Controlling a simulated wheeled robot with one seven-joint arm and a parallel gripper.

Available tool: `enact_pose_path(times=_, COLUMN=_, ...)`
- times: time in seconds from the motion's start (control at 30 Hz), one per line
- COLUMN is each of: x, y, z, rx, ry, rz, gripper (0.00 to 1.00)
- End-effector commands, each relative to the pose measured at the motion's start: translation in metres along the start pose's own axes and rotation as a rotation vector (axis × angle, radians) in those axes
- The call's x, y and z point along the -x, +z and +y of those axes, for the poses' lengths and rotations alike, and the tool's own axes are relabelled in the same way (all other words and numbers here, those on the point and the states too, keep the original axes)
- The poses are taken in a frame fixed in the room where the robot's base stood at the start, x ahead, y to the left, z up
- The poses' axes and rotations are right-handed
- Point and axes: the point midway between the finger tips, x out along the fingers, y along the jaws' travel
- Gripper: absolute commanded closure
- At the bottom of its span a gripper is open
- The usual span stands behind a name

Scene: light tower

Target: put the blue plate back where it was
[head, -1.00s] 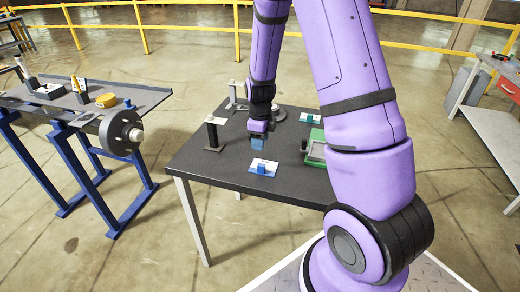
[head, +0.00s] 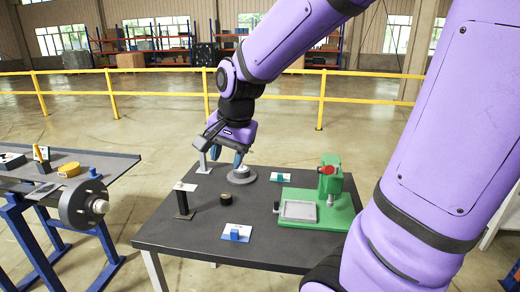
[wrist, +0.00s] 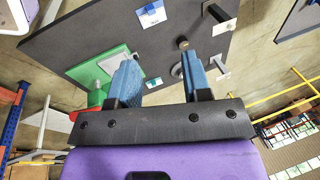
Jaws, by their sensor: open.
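No plain blue plate stands out in these views. The nearest match is a white card with a blue block (head: 235,233) at the front of the dark table (head: 180,240); the blue block on its card (wrist: 151,13) also shows at the top of the wrist view. A second card with a teal block (head: 280,177) lies at the back. My gripper (head: 226,156) is above the table's back left part, its blue fingers apart with nothing between them; they also show apart in the wrist view (wrist: 160,72). The card with the blue block is clear of my gripper.
A small dark ring (head: 227,197) lies mid-table. A grey round base (head: 241,175) stands behind it, below my gripper. Posts with white tops (head: 183,203) stand at left. A green fixture (head: 325,205) fills the right. A bench (head: 110,165) stands far left.

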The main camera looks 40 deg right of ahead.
Motion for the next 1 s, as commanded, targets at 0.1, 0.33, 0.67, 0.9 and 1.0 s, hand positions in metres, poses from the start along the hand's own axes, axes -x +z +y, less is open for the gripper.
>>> enact_pose_path(times=0.1, x=0.032, y=0.02, z=0.014, rx=0.226, ry=-0.036, rz=0.034, gripper=0.56)
enact_pose_path(times=0.33, x=0.077, y=0.057, z=0.047, rx=0.656, ry=-0.068, rz=0.112, gripper=0.56)
enact_pose_path(times=0.67, x=0.101, y=0.085, z=0.078, rx=0.997, ry=-0.063, rz=0.186, gripper=0.56)
enact_pose_path(times=0.9, x=0.102, y=0.086, z=0.08, rx=1.014, ry=-0.061, rz=0.189, gripper=0.56)
enact_pose_path(times=1.0, x=0.102, y=0.086, z=0.079, rx=1.013, ry=-0.062, rz=0.189, gripper=0.56)
